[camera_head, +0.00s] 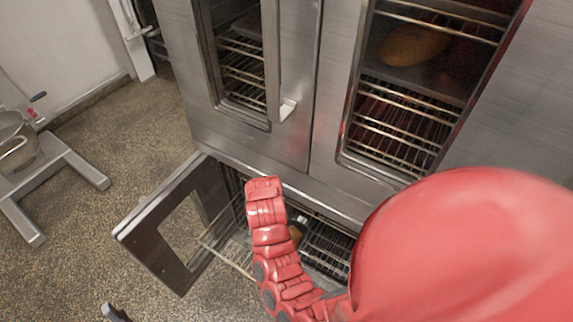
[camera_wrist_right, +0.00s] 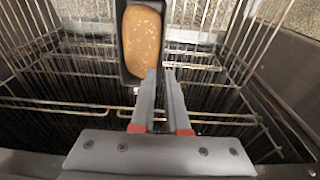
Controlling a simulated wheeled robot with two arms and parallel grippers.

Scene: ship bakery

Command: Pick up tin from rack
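A dark tin (camera_wrist_right: 130,76) with a golden, speckled loaf (camera_wrist_right: 142,40) in it sits on the wire rack (camera_wrist_right: 75,105) in the right wrist view. My right gripper (camera_wrist_right: 160,73) has its fingertips at the tin's near right corner, with a narrow gap between them. I cannot tell whether they clamp the tin's wall. In the head view my red right arm reaches down into the open lower oven, hiding the right gripper and most of the tin; a bit of loaf (camera_head: 295,235) shows beside it. A dark tip at the bottom left edge may be my left gripper (camera_head: 115,313).
The lower oven door (camera_head: 140,213) hangs open to the left. The upper ovens are shut; a loaf (camera_head: 413,46) shows behind the right glass. A mixer stand (camera_head: 60,180) is at the left. The floor (camera_head: 120,140) between is clear.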

